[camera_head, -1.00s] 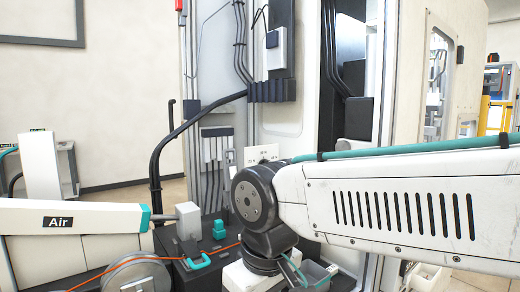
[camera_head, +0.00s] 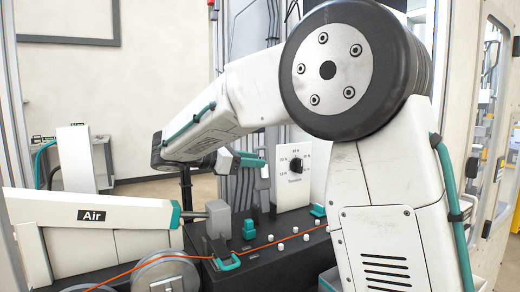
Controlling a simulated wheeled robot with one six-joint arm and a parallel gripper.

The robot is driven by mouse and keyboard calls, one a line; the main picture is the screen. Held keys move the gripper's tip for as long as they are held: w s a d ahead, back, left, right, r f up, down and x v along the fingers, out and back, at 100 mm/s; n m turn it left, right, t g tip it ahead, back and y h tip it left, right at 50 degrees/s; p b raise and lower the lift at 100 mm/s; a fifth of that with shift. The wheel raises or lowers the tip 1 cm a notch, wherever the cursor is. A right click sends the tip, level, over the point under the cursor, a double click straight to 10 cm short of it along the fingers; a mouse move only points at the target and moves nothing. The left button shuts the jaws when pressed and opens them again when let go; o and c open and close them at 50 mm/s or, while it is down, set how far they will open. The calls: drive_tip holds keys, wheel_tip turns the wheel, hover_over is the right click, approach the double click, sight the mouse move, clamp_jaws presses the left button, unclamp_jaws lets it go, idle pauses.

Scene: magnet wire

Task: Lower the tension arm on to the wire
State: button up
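An orange wire (camera_head: 290,239) runs from a grey spool (camera_head: 165,270) past a teal loop-shaped part (camera_head: 227,262) and on to the right across a black bench unit (camera_head: 275,262). A grey upright block (camera_head: 218,218) and a teal block (camera_head: 249,229) stand on the unit behind the wire. I cannot tell for certain which part is the tension arm. My gripper (camera_head: 250,162), with teal and white parts, is above and behind the blocks, apart from the wire. It is seen side-on and partly behind my arm, so its opening is unclear.
A white panel with a black dial (camera_head: 295,165), apparently marked Tension, stands at the back of the unit. A white housing labelled Air (camera_head: 95,215) is at the left. Several small white pegs line the wire. My arm covers the right side.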

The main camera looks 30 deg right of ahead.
sight(260, 148)
drive_tip(key=w+a+r+n+h, duration=0.2)
drive_tip(key=w, duration=0.3)
drive_tip(key=shift+t, duration=0.3)
drive_tip(key=d, duration=0.7)
drive_tip(key=shift+s+d+f, duration=0.1)
drive_tip(key=shift+s+d, duration=0.1)
drive_tip(key=shift+d, duration=0.05)
drive_tip(key=shift+c, duration=0.3)
clamp_jaws()
